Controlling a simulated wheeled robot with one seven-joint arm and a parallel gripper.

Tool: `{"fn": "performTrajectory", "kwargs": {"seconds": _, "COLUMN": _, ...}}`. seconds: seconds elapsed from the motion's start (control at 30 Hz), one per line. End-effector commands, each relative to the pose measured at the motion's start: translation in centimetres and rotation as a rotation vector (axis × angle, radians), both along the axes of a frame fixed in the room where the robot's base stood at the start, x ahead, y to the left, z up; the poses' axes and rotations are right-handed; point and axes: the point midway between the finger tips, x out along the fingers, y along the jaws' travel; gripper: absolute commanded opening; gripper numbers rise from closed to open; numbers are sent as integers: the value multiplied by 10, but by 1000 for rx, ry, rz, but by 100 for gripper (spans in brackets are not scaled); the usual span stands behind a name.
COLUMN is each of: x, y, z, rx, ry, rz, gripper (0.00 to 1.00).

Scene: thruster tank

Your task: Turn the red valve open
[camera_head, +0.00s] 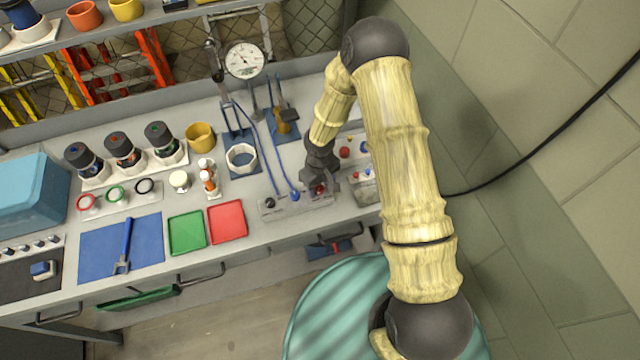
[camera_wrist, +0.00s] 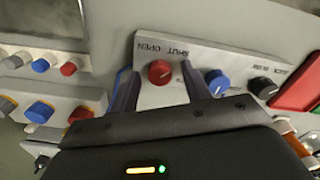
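The red valve is a round red knob (camera_wrist: 160,72) on a pale grey panel (camera_wrist: 225,62) in the wrist view. The words OPEN and SHUT are printed beside it, OPEN to the left of SHUT. My gripper (camera_wrist: 158,76) is open, with one finger on each side of the knob. Gaps show between the knob and both fingers. In the head view my gripper (camera_head: 322,180) is low over the right end of the panel (camera_head: 285,208), and it partly hides the red knob. The pointing direction of the knob is too small to tell.
Beside the red knob are a blue knob (camera_wrist: 217,83) and a black knob (camera_wrist: 263,88). Another block with coloured buttons (camera_wrist: 40,111) stands at the left of the wrist view. A red tray (camera_head: 227,222) and a green tray (camera_head: 187,232) lie left of the panel. Blue cables run behind it.

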Motion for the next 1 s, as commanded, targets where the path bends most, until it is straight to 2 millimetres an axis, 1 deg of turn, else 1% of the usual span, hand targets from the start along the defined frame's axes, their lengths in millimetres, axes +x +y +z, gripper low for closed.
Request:
{"fn": "performTrajectory", "kwargs": {"seconds": 0.03, "x": 0, "y": 0, "z": 0, "rx": 0, "ry": 0, "rz": 0, "gripper": 37}}
{"fn": "performTrajectory", "kwargs": {"seconds": 0.2, "x": 0, "y": 0, "z": 0, "rx": 0, "ry": 0, "rz": -1, "gripper": 4}}
{"fn": "performTrajectory", "kwargs": {"seconds": 0.47, "x": 0, "y": 0, "z": 0, "rx": 0, "ry": 0, "rz": 11, "gripper": 4}}
{"fn": "performTrajectory", "kwargs": {"seconds": 0.67, "x": 0, "y": 0, "z": 0, "rx": 0, "ry": 0, "rz": 63, "gripper": 4}}
{"fn": "performTrajectory", "kwargs": {"seconds": 0.87, "x": 0, "y": 0, "z": 0, "rx": 1, "ry": -1, "rz": 174, "gripper": 4}}
{"fn": "performTrajectory", "kwargs": {"seconds": 1.0, "x": 0, "y": 0, "z": 0, "rx": 1, "ry": -1, "rz": 283, "gripper": 4}}
